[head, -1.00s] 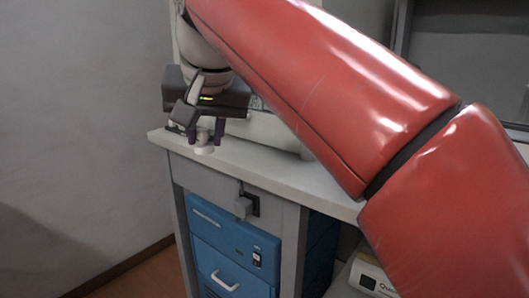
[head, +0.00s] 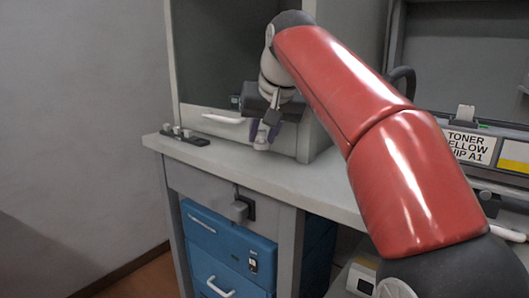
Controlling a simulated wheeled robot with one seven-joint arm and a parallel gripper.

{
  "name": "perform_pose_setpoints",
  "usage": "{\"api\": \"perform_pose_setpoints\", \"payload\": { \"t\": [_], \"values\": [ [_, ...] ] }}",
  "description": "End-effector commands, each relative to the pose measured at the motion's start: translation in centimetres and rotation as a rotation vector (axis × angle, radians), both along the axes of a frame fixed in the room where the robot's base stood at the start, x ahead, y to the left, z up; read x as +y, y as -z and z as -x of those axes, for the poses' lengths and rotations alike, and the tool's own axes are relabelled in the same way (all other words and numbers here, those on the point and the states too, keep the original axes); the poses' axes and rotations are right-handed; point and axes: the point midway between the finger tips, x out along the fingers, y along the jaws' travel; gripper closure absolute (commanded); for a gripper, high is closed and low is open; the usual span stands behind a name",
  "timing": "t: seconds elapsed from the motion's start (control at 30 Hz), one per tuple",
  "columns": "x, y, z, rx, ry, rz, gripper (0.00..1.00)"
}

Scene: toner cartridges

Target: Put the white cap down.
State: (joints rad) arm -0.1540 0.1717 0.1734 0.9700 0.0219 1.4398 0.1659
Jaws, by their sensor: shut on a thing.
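The small white cap (head: 261,144) is between the fingers of my gripper (head: 264,135), over the pale counter (head: 236,164) and in front of the grey cabinet. The gripper is shut on the cap and points down. The cap's lower end shows below the fingers, and its upper part is hidden by them. I cannot tell whether the cap touches the counter.
A dark strip with several small pale pieces (head: 185,135) lies at the counter's left end. The cabinet (head: 212,70) with a dark front and white handle stands behind. A labelled toner unit (head: 467,147) is at right. Bare counter lies left of the gripper.

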Motion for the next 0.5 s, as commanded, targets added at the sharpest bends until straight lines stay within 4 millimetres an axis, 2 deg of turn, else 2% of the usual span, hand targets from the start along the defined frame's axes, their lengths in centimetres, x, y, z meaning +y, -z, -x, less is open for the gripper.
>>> {"api": "perform_pose_setpoints", "payload": {
  "t": [0.2, 0.5],
  "values": [
    [0.0, 3.4, 0.1, 0.002, 0.0, 0.001, 0.95],
    [-0.2, 3.6, -0.3, 0.001, 0.0, 0.0, 0.95]
  ]
}}
